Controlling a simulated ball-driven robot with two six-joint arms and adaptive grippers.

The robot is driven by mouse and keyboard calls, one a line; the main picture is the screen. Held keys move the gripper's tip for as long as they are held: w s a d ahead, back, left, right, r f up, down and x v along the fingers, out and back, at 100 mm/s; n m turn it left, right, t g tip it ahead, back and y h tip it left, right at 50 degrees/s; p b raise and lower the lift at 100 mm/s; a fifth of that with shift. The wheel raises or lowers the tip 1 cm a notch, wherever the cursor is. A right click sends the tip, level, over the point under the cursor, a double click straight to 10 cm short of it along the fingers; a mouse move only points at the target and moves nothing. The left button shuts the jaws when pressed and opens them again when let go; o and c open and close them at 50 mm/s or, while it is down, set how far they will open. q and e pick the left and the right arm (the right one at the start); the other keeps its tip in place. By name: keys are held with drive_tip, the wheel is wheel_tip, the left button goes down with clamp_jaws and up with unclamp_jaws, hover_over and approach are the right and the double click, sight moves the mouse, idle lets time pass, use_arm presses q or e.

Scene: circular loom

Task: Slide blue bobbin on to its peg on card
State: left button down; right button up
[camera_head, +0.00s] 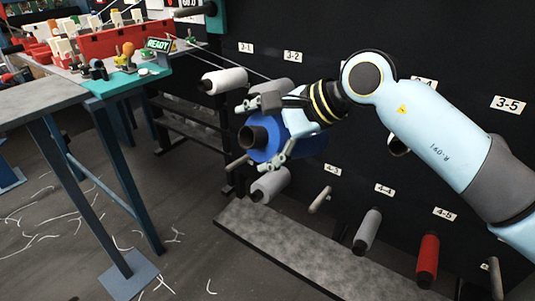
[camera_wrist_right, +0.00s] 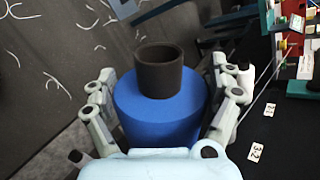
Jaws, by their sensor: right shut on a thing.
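My right gripper (camera_head: 263,133) is shut on the blue bobbin (camera_head: 300,127), with one finger on either side of its body. The bobbin is held in front of the dark card, and its black hollow core end (camera_head: 255,136) points left. In the right wrist view the blue bobbin (camera_wrist_right: 160,122) sits between both fingers, its open core end (camera_wrist_right: 159,72) facing up in the picture. The card (camera_head: 430,70) has numbered labels and rows of pegs. Bare pegs show below label 4-3 (camera_head: 320,200) and behind the gripper (camera_head: 237,163). My left gripper is out of view.
A white bobbin (camera_head: 224,80) and a grey bobbin (camera_head: 270,184) sit close to the held one. Another grey bobbin (camera_head: 367,231) and a red bobbin (camera_head: 428,258) are lower right. A grey ledge (camera_head: 290,243) runs below. Thread scraps lie on the floor. A table stands left (camera_head: 40,97).

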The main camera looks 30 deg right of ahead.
drive_tip(key=f+n, duration=0.1)
drive_tip(key=d+f+n, duration=0.1)
drive_tip(key=f+n, duration=0.1)
drive_tip(key=shift+w+d+f+h+b, duration=0.15)
drive_tip(key=shift+d+f+h+b, duration=0.15)
drive_tip(key=shift+d+h, duration=0.1)
drive_tip(key=shift+w+d+f, duration=0.1)
drive_tip(key=shift+w+d, duration=0.2)
drive_tip(key=shift+d, duration=0.4)
drive_tip(key=shift+w+d+f, duration=0.1)
drive_tip(key=shift+w+d, duration=0.2)
drive_tip(key=shift+d, duration=0.45)
drive_tip(key=shift+w+d+f, duration=0.1)
drive_tip(key=shift+w+d, duration=0.2)
drive_tip(key=shift+d, duration=0.4)
drive_tip(key=shift+r, duration=0.1)
drive_tip(key=shift+w+d+b, duration=0.25)
drive_tip(key=shift+d+b, duration=0.45)
drive_tip(key=shift+b, duration=0.1)
drive_tip(key=shift+w+d+f, duration=0.1)
drive_tip(key=shift+d+f, duration=0.1)
drive_tip(key=shift+d, duration=0.1)
